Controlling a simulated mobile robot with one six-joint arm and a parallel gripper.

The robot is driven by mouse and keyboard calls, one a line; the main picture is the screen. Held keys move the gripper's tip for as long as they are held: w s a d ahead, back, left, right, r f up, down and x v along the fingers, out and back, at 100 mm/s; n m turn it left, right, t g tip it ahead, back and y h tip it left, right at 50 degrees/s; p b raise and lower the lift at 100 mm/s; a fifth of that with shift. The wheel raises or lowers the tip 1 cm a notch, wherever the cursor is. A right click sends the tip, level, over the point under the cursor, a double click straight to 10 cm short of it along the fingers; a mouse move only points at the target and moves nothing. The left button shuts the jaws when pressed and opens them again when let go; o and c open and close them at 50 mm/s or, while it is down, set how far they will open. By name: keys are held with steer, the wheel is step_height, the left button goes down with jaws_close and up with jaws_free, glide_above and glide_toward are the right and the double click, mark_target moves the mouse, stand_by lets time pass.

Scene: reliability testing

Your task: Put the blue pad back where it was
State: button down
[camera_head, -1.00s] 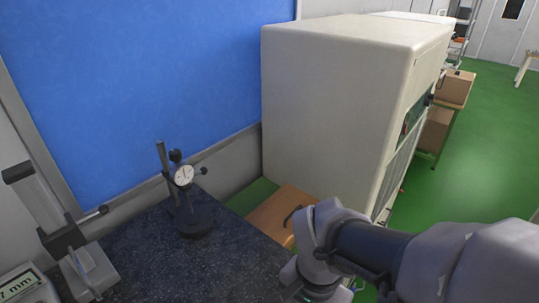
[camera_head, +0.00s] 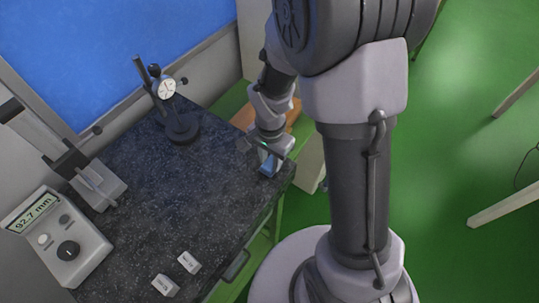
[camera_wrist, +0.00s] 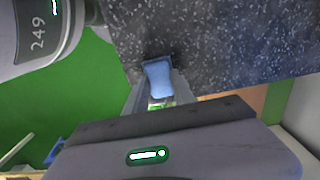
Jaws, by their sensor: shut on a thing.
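The blue pad (camera_wrist: 158,80) is held between the fingers of my gripper (camera_wrist: 160,98) in the wrist view. In the head view the pad (camera_head: 269,166) shows as a small blue patch at the right corner of the dark speckled table (camera_head: 190,215). My gripper (camera_head: 272,160) is shut on it there, at the table's right edge. I cannot tell whether the pad touches the tabletop. My arm hides part of the area behind it.
A dial gauge on a stand (camera_head: 178,120) is at the table's back. A height gauge (camera_head: 85,175) and a display box reading 92.7 mm (camera_head: 62,240) are at the left. Two small white blocks (camera_head: 188,262) lie near the front. The table's middle is clear.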

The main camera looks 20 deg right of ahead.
steer(key=shift+s, duration=0.1)
steer(key=shift+f, duration=0.15)
steer(key=c, duration=1.1)
jaws_free()
steer(key=shift+o, duration=0.2)
